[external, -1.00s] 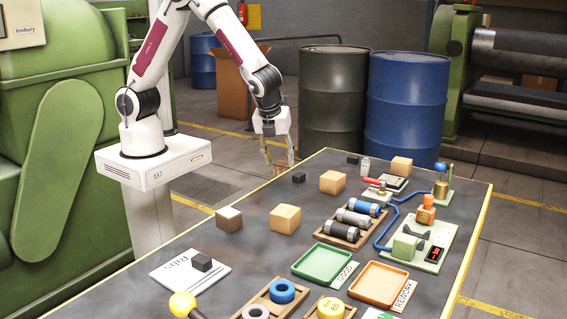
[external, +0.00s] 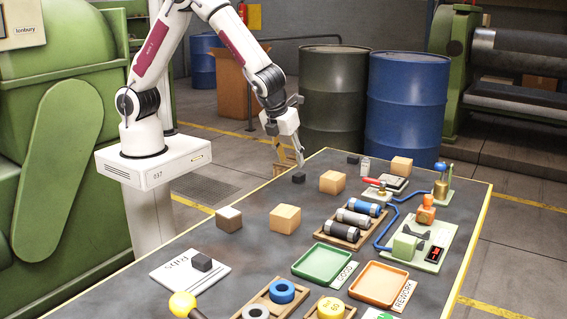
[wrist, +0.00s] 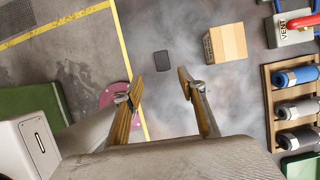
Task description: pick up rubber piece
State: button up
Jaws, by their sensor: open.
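A small black rubber piece (external: 298,177) lies on the dark table near its back left edge, and in the wrist view it is a dark square (wrist: 162,61) just beyond the fingertips. My gripper (external: 290,160) hangs above and slightly behind it, tilted, with nothing held. In the wrist view the two fingers (wrist: 160,75) are apart and empty. Another dark block (external: 202,262) rests on a white card labelled "Ribs".
A tan block (external: 332,182) stands right of the near piece; more tan blocks (external: 285,218) are closer. A wooden rack (external: 340,232) holds rollers. Green (external: 322,262) and orange (external: 379,285) trays sit in front. Table around the piece is clear.

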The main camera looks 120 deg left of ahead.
aim_at(299, 174)
jog(key=shift+x, duration=0.95)
jog(key=shift+a, duration=0.1)
jog(key=shift+w+a+f, duration=0.15)
jog(key=shift+a+f, duration=0.35)
jog(key=shift+f, duration=0.2)
jog(key=shift+w+a+f, duration=0.2)
jog(key=shift+a+f, duration=0.35)
jog(key=shift+f, duration=0.2)
jog(key=shift+x, duration=0.8)
jog(key=c, duration=1)
